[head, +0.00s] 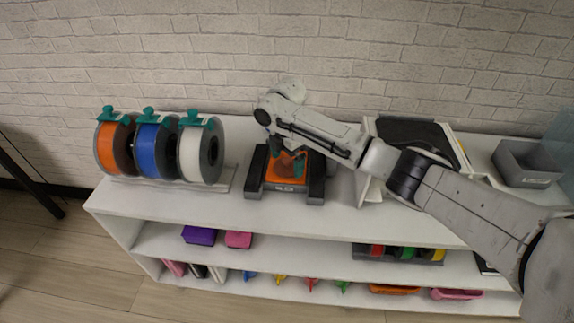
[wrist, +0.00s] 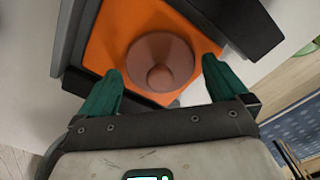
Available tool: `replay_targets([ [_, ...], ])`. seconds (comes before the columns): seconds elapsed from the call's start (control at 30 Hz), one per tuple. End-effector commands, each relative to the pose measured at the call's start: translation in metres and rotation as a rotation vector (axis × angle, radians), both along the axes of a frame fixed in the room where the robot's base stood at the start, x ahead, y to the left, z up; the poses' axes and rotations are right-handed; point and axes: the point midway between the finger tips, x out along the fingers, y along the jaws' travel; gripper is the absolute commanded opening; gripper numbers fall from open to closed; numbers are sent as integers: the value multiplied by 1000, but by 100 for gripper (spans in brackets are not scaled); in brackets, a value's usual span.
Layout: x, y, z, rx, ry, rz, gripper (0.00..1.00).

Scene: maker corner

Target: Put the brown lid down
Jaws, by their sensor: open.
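The brown lid (wrist: 160,52) is a round disc with a small knob, seen from above in the wrist view. It appears to lie flat on the orange plate (wrist: 110,28) of a small dark machine (head: 314,185) on the shelf top. My gripper (wrist: 161,70) is open, with one green fingertip on each side of the lid's near part and orange showing between the tips and the lid. In the head view my gripper (head: 288,160) is low over the orange plate, and the lid is mostly hidden there.
Orange, blue and white spools (head: 195,155) stand on a rack to the left. A white-sided unit with a dark top (head: 410,132) stands close on the right, behind my arm. A grey bin (head: 527,165) is at the far right. Free shelf top lies in front of the machine.

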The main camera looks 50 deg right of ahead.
Motion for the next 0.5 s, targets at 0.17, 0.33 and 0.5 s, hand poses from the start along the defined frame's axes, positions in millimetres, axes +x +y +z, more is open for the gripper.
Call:
replay_targets([
  [0.17, 0, 0, -5, 0, 0, 0, 100],
  [0.33, 0, 0, -5, 0, 0, 0, 95],
  [0.5, 0, 0, -4, 0, 0, 0, 79],
])
